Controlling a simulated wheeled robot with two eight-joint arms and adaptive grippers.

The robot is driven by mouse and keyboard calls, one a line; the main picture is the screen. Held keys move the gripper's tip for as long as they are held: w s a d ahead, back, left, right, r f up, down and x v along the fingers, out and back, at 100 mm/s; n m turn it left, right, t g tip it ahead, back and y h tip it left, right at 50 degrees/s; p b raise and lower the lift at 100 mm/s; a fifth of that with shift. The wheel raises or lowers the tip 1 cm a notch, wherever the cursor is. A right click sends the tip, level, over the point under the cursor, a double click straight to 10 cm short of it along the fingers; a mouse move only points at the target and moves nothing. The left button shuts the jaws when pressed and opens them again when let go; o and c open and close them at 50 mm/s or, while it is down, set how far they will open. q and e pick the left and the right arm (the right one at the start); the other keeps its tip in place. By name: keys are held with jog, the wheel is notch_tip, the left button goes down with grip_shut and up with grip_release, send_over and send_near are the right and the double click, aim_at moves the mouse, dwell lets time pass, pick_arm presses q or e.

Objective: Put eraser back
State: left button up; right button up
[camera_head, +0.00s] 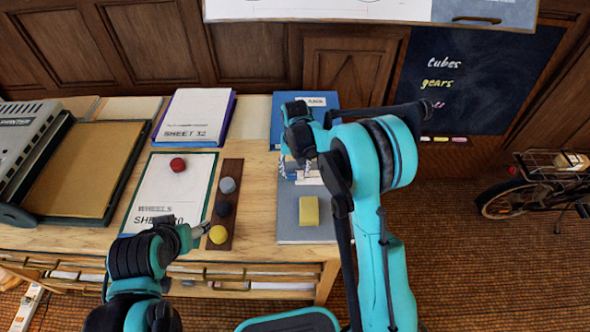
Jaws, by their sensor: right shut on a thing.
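My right gripper (300,168) reaches down over the grey board at the right of the desk. It is shut on a small blue and white thing (290,166), which looks like the eraser; the gripper and arm hide much of it. A yellow block (309,211) lies on the grey board (290,232), in front of the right gripper and apart from it. My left gripper (204,228) is low at the front of the desk, beside a yellow ball (218,234); its fingers are too small to read.
A dark strip (231,175) holds a grey ball (227,185) and a dark ball (223,209). The Sheet 32 stack (196,115) and a blue folder (285,125) lie behind.

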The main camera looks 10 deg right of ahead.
aim_at(295, 172)
jog(key=shift+f, duration=0.2)
jog(key=o, duration=1.3)
jog(key=s+d+r+t+p, duration=0.1)
jog(key=s+r+p, duration=0.1)
jog(key=r, duration=0.7)
jog(key=s+d+r+p, duration=0.1)
jog(key=s+r+p, duration=0.15)
jog(key=r, duration=0.65)
jog(key=shift+s+d+r+n+t+b, duration=0.1)
jog(key=shift+s+d+r+n+t, duration=0.65)
jog(key=shift+s, duration=2.6)
jog(key=shift+s+d+r+t+b, duration=0.35)
jog(key=shift+s+t, duration=0.95)
jog(key=shift+s, duration=2.1)
jog(key=shift+s+d+r+n+t+p, duration=0.1)
jog(key=shift+s+d+r+n+t, duration=0.55)
jog(key=shift+s, duration=2.7)
